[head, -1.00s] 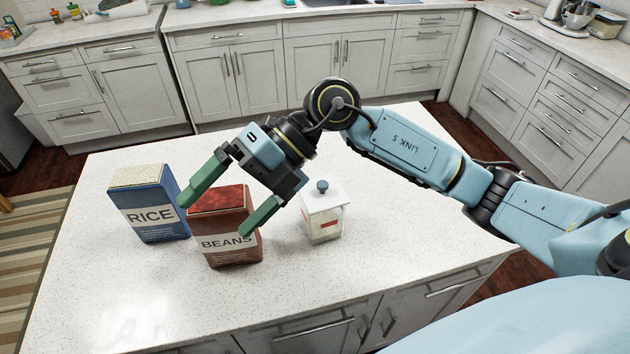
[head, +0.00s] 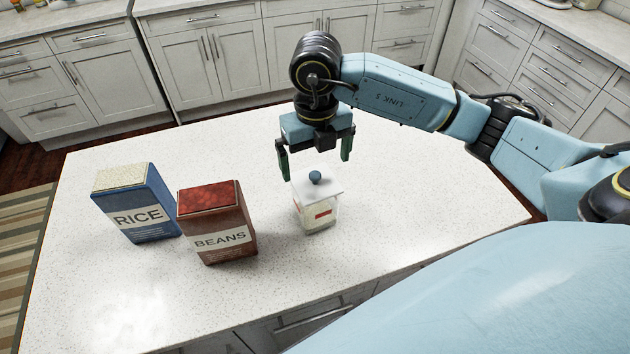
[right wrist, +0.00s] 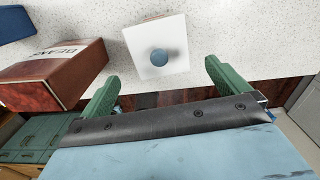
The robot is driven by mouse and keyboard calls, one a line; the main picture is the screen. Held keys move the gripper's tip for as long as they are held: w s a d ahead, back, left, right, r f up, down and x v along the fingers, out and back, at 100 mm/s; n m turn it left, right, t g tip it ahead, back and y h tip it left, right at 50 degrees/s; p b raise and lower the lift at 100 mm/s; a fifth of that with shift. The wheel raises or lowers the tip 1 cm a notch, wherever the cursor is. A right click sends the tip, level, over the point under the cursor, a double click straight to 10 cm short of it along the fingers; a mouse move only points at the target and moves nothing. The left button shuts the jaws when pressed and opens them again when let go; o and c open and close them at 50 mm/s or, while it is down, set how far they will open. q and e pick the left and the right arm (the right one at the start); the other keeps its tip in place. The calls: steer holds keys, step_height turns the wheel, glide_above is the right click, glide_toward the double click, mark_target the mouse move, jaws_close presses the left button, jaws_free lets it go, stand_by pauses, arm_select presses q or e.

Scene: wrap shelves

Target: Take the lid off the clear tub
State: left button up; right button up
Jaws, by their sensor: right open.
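The clear tub (head: 318,215) stands upright on the worktop, with a red label on its side. Its white square lid (head: 328,189) with a round blue knob (head: 315,177) sits on top. My right gripper (head: 316,170) is open and empty, pointing down, its green fingers behind and above the lid and apart from it. In the right wrist view the lid (right wrist: 172,62) and knob (right wrist: 159,57) lie ahead of and between the two spread fingertips (right wrist: 160,80). My left gripper is not in view.
A red-brown BEANS box (head: 222,244) stands left of the tub, and a blue RICE box (head: 146,219) stands farther left. The white worktop (head: 410,215) is clear to the tub's right. Cabinets (head: 215,65) line the back.

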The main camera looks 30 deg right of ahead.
mark_target(315, 174)
steer(key=shift+w+f+p, duration=0.15)
steer(key=shift+f+p, duration=0.15)
steer(key=shift+f, duration=1.15)
steer(key=shift+w+f+p, duration=0.15)
steer(key=shift+f+p, duration=0.15)
steer(key=shift+f, duration=1.15)
steer(key=c, duration=0.9)
